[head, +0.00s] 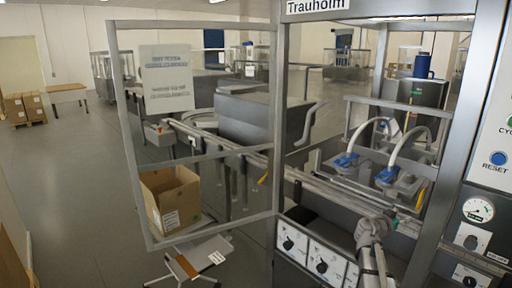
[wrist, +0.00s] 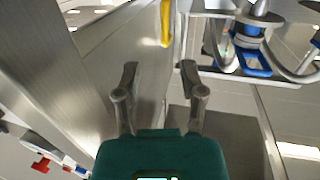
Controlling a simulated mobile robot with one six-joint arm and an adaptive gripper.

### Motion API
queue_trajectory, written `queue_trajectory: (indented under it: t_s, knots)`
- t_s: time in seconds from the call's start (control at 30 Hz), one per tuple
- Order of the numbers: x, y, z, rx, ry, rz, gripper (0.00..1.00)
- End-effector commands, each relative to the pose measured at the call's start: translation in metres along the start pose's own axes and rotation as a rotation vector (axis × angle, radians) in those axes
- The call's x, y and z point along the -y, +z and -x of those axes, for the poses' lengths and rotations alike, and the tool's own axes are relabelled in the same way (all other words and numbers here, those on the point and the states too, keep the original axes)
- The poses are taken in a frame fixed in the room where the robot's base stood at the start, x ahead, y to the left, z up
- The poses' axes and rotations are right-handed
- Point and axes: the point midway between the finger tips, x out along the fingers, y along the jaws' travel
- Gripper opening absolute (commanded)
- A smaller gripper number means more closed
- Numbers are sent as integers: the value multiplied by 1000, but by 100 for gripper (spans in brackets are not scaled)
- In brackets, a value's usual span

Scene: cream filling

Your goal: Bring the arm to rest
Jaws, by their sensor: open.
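My gripper (wrist: 158,82) is in the wrist view, with its two fingers apart and nothing between them. In the head view my gripper (head: 372,228) shows low in the right half, in front of the machine's opening, beside the grey control panel. A blue and silver filling nozzle (wrist: 250,40) is beyond the gripper to the upper right in the wrist view. The fingertips look apart from the surfaces around them, though the exact gap cannot be told.
An open glass door in a metal frame (head: 128,130) stands left of the machine. A cardboard box (head: 172,200) shows through it. Two blue filling nozzles (head: 346,160) with white hoses are inside the machine. A yellow handle (wrist: 165,24) is ahead of the gripper. Open floor (head: 75,180) lies at left.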

Motion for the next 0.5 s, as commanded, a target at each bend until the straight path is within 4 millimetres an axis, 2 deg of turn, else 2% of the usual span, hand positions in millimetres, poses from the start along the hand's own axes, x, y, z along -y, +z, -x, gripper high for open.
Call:
queue_trajectory:
  t_s: [0.27,0.5]
  knots:
    - [-2,46,57,248,34,108,52]
    - [0,98,126,546,-23,267,52]
